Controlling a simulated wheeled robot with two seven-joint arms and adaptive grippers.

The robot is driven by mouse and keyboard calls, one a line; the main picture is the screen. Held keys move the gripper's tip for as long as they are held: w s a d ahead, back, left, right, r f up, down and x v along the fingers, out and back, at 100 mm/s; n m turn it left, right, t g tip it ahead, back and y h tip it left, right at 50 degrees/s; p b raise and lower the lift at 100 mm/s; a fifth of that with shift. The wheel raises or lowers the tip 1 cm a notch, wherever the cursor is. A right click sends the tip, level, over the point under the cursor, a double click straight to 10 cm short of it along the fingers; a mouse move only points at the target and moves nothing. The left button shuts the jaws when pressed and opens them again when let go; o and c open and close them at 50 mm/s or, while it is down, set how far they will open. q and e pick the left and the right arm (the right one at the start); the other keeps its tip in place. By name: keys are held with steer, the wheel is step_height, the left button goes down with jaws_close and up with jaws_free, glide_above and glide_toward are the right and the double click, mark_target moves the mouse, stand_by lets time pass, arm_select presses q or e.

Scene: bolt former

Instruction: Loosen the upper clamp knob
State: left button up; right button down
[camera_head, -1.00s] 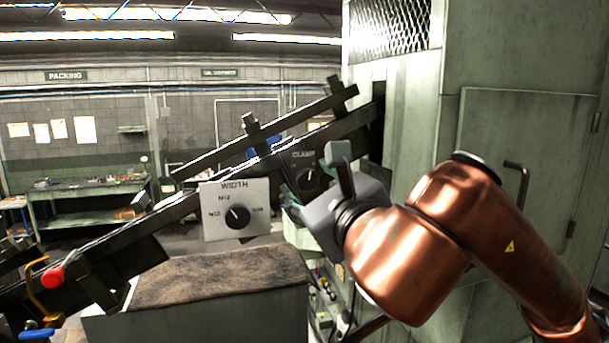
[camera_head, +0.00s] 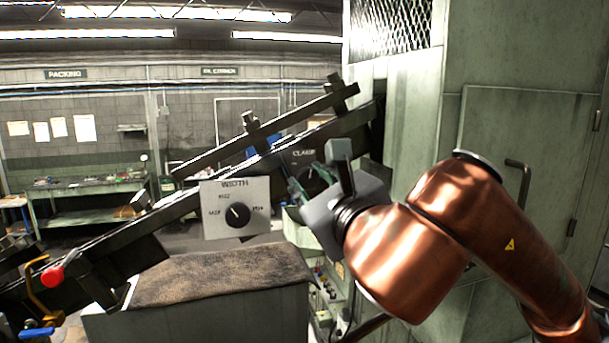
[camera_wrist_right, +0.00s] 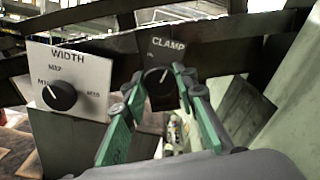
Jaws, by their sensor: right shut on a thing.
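The clamp knob (camera_head: 312,181) is a round black dial on a dark plate marked CLAMP, high on the sloping rail. It also shows in the right wrist view (camera_wrist_right: 157,83), with a pale pointer line tilted up and to the right. My right gripper (camera_wrist_right: 159,76) has its green fingers on either side of this knob and is shut on it. In the head view the right gripper (camera_head: 303,183) reaches the knob from the lower right, and its wrist hides part of the plate. My left gripper is not in view.
A white plate marked WIDTH (camera_head: 209,190) with its own black knob (camera_head: 237,215) is close at the left. Dark sloping rails (camera_head: 330,128) run above. A green cabinet (camera_head: 480,65) stands at the right. A brown mat (camera_head: 215,275) lies below.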

steer(key=shift+f+m+b, duration=0.2)
steer(key=shift+m+b, duration=1.1)
steer(key=shift+b, duration=0.6)
steer(key=shift+r+m+b, duration=0.15)
steer(key=shift+m+b, duration=0.45)
steer(key=shift+m, duration=0.1)
steer(key=m+b, duration=0.2)
steer(key=b, duration=0.1)
steer(key=shift+m, duration=0.3)
steer(key=shift+m+b, duration=0.35)
steer(key=shift+m, duration=0.15)
steer(key=c, duration=1.4)
jaws_free()
